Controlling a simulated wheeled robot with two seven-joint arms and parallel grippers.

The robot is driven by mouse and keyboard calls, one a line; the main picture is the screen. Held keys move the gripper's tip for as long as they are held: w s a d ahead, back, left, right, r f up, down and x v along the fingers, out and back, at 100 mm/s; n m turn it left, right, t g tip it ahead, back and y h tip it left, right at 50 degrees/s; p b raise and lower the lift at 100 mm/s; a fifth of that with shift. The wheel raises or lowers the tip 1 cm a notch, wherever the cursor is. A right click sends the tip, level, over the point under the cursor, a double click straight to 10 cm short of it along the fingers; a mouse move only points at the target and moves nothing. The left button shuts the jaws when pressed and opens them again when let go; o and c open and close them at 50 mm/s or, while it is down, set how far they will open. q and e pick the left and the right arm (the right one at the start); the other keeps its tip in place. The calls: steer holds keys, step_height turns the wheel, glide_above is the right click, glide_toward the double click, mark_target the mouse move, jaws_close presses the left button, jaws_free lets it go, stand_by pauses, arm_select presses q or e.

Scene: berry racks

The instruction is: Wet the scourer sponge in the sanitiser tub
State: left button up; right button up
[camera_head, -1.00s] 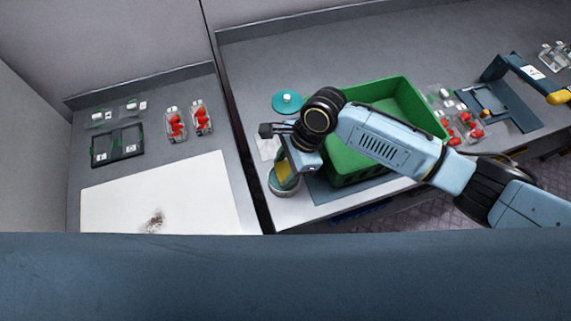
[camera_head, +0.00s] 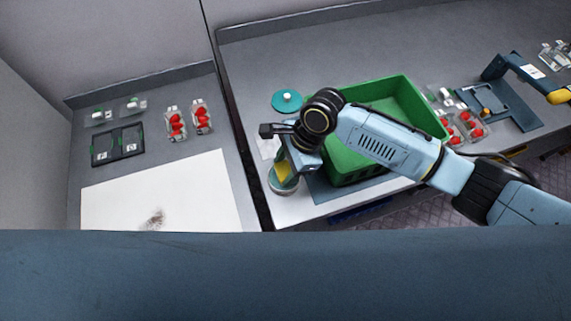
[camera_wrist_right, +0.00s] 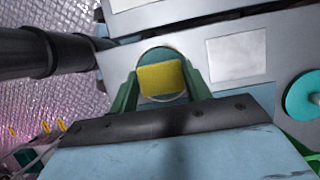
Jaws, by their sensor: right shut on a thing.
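The scourer sponge (camera_head: 283,173) is a small yellow block, held in my right gripper (camera_head: 285,175). In the right wrist view the yellow sponge (camera_wrist_right: 161,79) sits between the two green fingers (camera_wrist_right: 160,88), which are shut on it. The sanitiser tub (camera_head: 283,188) is a round, pale-rimmed vessel at the front left corner of the right-hand bench. The sponge is over or within its mouth; I cannot tell whether it touches liquid. In the wrist view the tub (camera_wrist_right: 155,52) shows behind the sponge, partly hidden by it. My left gripper is not in view.
A teal lid (camera_head: 287,101) lies behind the tub. A green crate (camera_head: 408,95) stands right of it, partly behind my right arm. A white card (camera_head: 268,148) lies near the tub. Berry punnets (camera_head: 466,127) and a blue stand (camera_head: 500,103) are further right. The left bench holds a white board (camera_head: 115,200).

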mark_target(285, 170)
steer(key=shift+s+d+f+p, duration=0.15)
steer(key=shift+f+p, duration=0.1)
steer(key=shift+p, duration=0.3)
stand_by(1.8)
step_height(285, 170, up, 5)
steer(key=p, duration=0.6)
steer(key=shift+r, duration=1.2)
